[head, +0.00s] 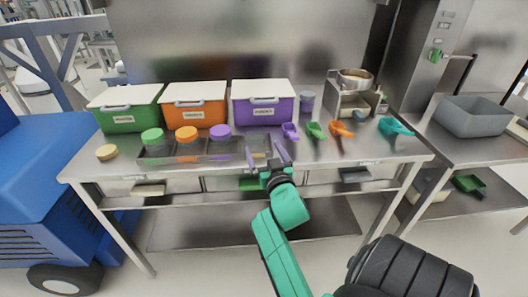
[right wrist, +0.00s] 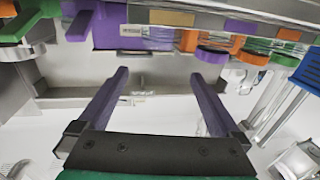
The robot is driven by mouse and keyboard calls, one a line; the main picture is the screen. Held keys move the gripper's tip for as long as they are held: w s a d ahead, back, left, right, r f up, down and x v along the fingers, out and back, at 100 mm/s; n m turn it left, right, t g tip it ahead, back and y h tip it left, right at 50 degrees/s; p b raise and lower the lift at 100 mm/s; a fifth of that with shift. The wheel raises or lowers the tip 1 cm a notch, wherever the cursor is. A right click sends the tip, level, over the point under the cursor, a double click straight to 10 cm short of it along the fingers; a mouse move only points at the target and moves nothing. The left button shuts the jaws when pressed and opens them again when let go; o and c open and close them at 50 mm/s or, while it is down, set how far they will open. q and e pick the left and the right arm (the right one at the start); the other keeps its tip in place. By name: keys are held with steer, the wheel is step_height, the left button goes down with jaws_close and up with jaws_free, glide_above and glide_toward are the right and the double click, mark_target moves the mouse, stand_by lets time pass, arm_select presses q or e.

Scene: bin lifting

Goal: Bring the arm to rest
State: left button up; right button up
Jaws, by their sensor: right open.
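My right gripper (head: 268,158) is at the front edge of the steel table (head: 310,170), its arm coming up from the bottom of the head view. It is open, with nothing between its two purple fingers. The fingers also show in the right wrist view (right wrist: 157,100), pointing toward the purple bin, which appears upside down there. My left gripper is not in view.
Green (head: 127,117), orange (head: 194,113) and purple (head: 262,110) lidded bins stand along the table's back. A grey tub (head: 475,116) stands on the right table.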

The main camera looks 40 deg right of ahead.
stand_by(0.4)
steer(key=s+a+f+n+g+y, duration=0.4)
steer(key=s+a+f+g, duration=0.3)
steer(key=f, duration=0.4)
steer(key=s+a+f+n+g+y, duration=0.35)
steer(key=s+a+f+g, duration=0.25)
steer(key=s+a+f, duration=0.35)
steer(key=s+d+f+p, duration=0.1)
steer(key=s+f, duration=0.1)
steer(key=f, duration=0.9)
steer(key=s+f, duration=0.2)
steer(key=f, duration=0.9)
steer(key=s+d+f+g+p, duration=0.1)
steer(key=s+d+f+g, duration=0.1)
steer(key=s+f, duration=1)
steer(key=s, duration=0.3)
steer(key=shift+s+d+y, duration=0.15)
steer(key=shift+d+y, duration=0.2)
steer(key=shift+d, duration=0.05)
steer(key=shift+f, duration=0.1)
